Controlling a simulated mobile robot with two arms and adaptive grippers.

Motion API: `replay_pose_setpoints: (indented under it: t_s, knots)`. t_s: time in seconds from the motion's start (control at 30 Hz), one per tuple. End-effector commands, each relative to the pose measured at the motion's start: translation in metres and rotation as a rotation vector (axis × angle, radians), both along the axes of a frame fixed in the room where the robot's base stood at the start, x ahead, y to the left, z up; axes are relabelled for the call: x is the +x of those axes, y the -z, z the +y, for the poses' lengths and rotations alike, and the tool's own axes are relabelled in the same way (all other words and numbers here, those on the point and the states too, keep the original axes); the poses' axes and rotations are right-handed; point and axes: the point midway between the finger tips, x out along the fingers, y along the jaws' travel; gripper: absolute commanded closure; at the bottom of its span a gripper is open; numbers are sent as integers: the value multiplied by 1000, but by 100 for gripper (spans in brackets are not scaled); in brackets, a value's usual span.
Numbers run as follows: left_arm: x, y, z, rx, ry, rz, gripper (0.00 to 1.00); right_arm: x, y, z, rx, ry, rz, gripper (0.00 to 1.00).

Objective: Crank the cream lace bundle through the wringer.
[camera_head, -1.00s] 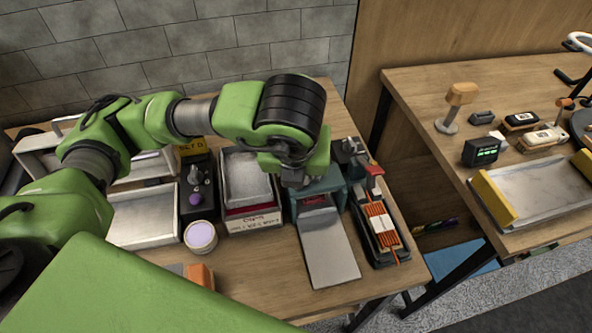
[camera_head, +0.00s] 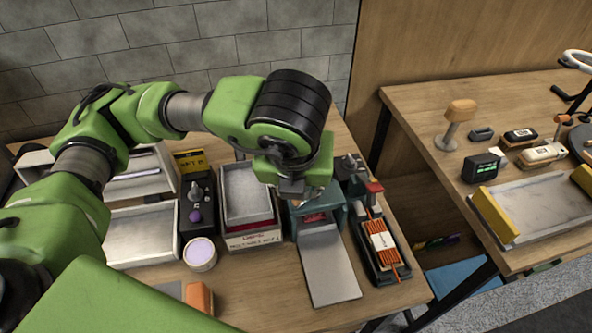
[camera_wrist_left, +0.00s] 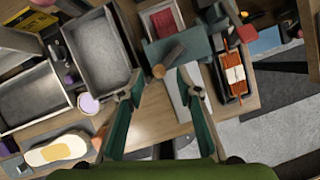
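The wringer is a teal box (camera_head: 331,198) with a red label and a grey ramp (camera_head: 328,268) in front. In the left wrist view the teal wringer (camera_wrist_left: 178,52) shows its dark crank handle with a round wooden knob (camera_wrist_left: 158,71). My left gripper (camera_head: 292,194) is above the wringer's left side. In the left wrist view my left gripper (camera_wrist_left: 160,88) has its fingers apart, one on each side of the knob in the picture, with nothing held. Whether they touch the knob I cannot tell. I cannot make out the cream lace bundle. My right gripper is not in view.
A black tray with orange cord (camera_head: 382,243) stands right of the wringer. Left are a grey bin (camera_head: 247,192), a black knob box (camera_head: 197,212) and a lilac-topped jar (camera_head: 200,253). A second table (camera_head: 430,100) stands right, beyond a gap.

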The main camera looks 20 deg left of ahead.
Motion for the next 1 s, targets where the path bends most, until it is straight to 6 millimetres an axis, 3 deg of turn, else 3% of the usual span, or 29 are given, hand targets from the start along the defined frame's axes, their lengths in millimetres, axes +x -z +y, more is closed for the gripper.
replay_pose_setpoints:
  t_s: [0.3, 0.5, 1.0]
  knots:
    - [-19, -50, -6, 1, 1, -5, 68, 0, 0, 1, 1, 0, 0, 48]
    - [-27, -69, -9, 0, 0, -3, 68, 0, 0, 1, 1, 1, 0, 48]
    - [-30, -75, -9, 0, 0, 0, 68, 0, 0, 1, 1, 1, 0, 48]
